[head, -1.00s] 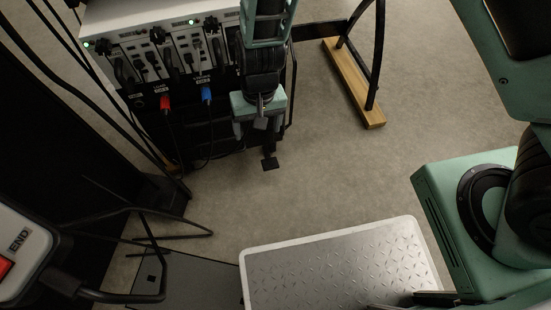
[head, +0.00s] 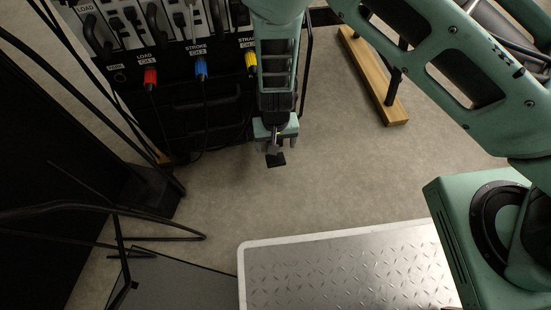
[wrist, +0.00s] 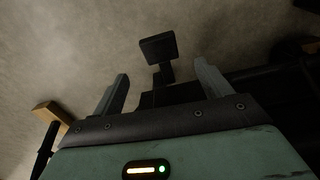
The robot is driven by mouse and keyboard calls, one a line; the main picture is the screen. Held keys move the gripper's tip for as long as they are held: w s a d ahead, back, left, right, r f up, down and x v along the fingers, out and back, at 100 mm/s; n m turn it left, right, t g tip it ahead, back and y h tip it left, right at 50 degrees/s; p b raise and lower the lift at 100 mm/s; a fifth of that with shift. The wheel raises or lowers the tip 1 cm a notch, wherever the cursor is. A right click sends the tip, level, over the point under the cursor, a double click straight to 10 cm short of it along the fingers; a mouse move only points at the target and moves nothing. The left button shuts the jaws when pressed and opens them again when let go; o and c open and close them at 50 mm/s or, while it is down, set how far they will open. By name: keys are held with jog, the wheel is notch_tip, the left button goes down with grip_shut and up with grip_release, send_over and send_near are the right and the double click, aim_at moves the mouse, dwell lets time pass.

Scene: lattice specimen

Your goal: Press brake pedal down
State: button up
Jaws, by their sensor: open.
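The brake pedal (head: 276,159) is a small black pad low in front of the black rack, just above the floor. It also shows in the wrist view as a dark square pad (wrist: 158,47) on a short stem. My gripper (head: 275,147) hangs over the pedal from above, its jaws apart. In the wrist view, the two grey fingers of my gripper (wrist: 161,71) stand open on either side of the pedal's stem line, with the pad beyond their tips. I cannot tell whether anything touches. My gripper hides part of the pedal in the head view.
A black rack (head: 205,130) with red, blue and yellow plugs stands behind left of my gripper, cables hanging in front. A wooden foot bar (head: 372,75) lies to the right. A metal tread-plate platform (head: 340,270) is at the front. Bare floor (head: 350,175) lies between.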

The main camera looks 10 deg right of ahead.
aim_at(275, 158)
notch_tip(275, 158, down, 8)
jog(key=b, duration=0.3)
jog(key=shift+r, duration=0.1)
